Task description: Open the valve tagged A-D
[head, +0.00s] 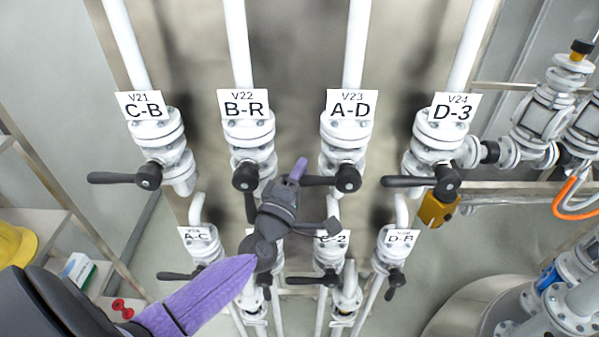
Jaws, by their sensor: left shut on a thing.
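The valve tagged A-D (346,133) is in the upper row, right of centre, under a white V23 tag (349,104). Its black lever (325,181) points left from the round hub (347,178), lying across the pipe. My left gripper (300,177) reaches up from the lower left and is shut on the left end of this lever. The fingers partly hide the lever's tip. My right gripper is not in view.
Valves C-B (158,137), B-R (250,137) and D-3 (437,138) flank it. The B-R lever points down, close behind my gripper; the C-B and D-3 levers point left. Smaller valves, including D-R (396,250), sit below. An orange padlock (436,209) hangs near D-3.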

